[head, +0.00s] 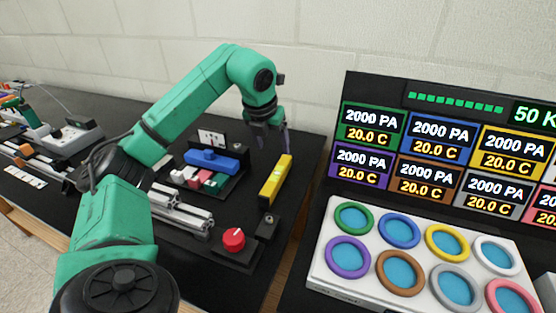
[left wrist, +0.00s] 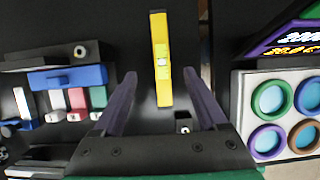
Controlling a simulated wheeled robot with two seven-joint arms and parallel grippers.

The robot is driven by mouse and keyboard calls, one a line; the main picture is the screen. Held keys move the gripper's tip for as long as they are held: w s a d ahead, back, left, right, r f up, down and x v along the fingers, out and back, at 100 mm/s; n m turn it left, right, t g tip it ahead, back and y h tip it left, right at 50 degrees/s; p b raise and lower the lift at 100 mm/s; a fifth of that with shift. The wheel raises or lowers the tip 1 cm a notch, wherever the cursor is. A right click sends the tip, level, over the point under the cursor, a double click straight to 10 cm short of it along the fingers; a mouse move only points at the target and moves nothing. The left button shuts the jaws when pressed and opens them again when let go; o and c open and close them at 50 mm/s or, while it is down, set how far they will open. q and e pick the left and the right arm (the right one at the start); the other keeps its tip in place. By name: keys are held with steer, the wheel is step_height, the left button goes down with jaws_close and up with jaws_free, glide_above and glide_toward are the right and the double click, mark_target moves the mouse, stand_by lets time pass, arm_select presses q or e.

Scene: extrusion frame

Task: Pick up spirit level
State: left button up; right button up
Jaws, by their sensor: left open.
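The spirit level (head: 275,181) is a yellow bar with a pale vial in its middle. It lies on the black table near its right edge in the head view. In the left wrist view the spirit level (left wrist: 161,60) runs up the picture, with its near end between the fingers. My left gripper (head: 273,143) points down above the table, close to the far end of the level in the head view. In the left wrist view the left gripper (left wrist: 158,75) is open, with its two purple fingers apart and nothing held. My right gripper is not in view.
A tray with a blue block (head: 211,160) and small coloured blocks sits left of the level. Aluminium extrusions (head: 180,209) and a red knob (head: 234,239) lie nearer. A panel with coloured rings (head: 420,262) and a display (head: 440,150) stand right, past a gap.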

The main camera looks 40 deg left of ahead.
arm_select(q)
steer(key=p, duration=0.1)
glide_toward(279, 170)
steer(key=shift+d+f, duration=0.2)
steer(key=shift+f, duration=0.85)
steer(key=p+x, duration=0.1)
steer(key=x, duration=0.4)
steer(key=p+x, duration=0.1)
steer(key=x, duration=0.1)
steer(key=shift+w+a+f+p, duration=0.1)
steer(key=shift+w+a+p, duration=0.25)
steer(key=shift+a, duration=0.05)
steer(key=shift+w+f, duration=0.15)
steer(key=shift+f, duration=0.3)
steer(key=c, duration=1)
jaws_close()
steer(key=shift+r, duration=0.1)
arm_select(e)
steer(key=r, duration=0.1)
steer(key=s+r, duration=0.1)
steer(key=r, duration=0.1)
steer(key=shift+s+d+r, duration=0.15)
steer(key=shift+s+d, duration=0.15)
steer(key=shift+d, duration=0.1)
